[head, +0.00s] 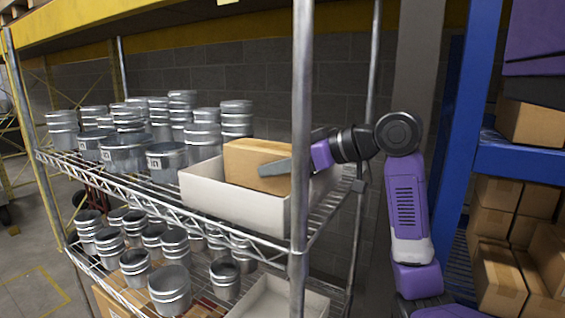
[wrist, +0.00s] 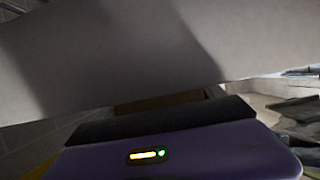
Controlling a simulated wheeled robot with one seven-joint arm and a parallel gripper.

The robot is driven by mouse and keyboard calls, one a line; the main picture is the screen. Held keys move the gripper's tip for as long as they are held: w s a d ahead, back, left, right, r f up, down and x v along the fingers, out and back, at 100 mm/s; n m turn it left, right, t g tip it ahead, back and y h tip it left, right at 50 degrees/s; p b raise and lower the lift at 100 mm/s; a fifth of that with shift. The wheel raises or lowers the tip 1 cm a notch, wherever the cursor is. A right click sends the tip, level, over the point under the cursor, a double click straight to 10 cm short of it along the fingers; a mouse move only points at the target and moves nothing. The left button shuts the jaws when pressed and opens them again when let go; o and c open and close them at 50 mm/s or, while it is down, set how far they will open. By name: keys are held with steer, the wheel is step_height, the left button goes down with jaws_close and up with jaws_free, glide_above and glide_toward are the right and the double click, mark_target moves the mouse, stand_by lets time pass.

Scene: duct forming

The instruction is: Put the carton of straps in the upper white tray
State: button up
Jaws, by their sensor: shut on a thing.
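The brown carton (head: 250,160) is in the upper white tray (head: 235,205) on the upper wire shelf, its upper part showing above the tray's rim. The front wall hides its bottom, so I cannot tell whether it rests on the tray floor. My gripper (head: 272,168) reaches in from the right and is shut on the carton, one grey finger lying along its near face. In the wrist view a pale surface fills the upper part, and a narrow brown strip (wrist: 160,103) shows above my purple gripper body.
Several metal cans (head: 165,120) crowd the upper shelf left of the tray. A shelf post (head: 300,130) stands close in front of the tray's right part. A lower white tray (head: 275,300) and several more cans are on the shelf below. A blue rack (head: 510,160) with cartons stands at right.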

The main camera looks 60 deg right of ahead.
steer(key=o, duration=1.8)
steer(key=shift+o, duration=0.2)
steer(key=b+v, duration=0.1)
steer(key=v, duration=0.7)
steer(key=shift+f, duration=0.1)
